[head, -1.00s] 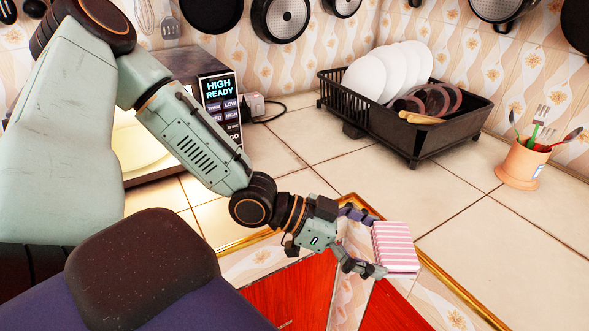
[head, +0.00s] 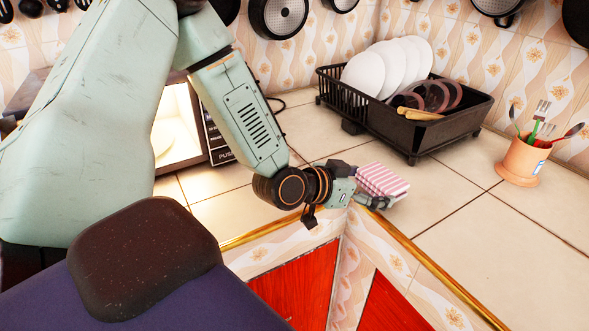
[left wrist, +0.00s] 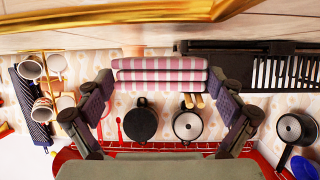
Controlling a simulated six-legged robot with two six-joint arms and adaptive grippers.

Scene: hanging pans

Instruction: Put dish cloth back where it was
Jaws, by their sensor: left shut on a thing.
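The dish cloth (head: 384,178), a folded pink-and-white striped bundle, is in my left gripper (head: 366,190) over the inner corner of the counter. One finger shows along its near side in the head view; the other is mostly hidden. In the left wrist view the cloth (left wrist: 160,76) spans between the two fingers of my left gripper (left wrist: 160,92), with its folded layers showing. I cannot tell its exact height over the counter. My right gripper is not in view.
A black dish rack (head: 455,138) with white plates (head: 365,75) stands behind the cloth. An orange utensil cup (head: 521,163) is at the right, a lit microwave (head: 180,130) at the left. Gold trim (head: 430,267) edges the counter. Counter tiles (head: 480,225) at the right are clear.

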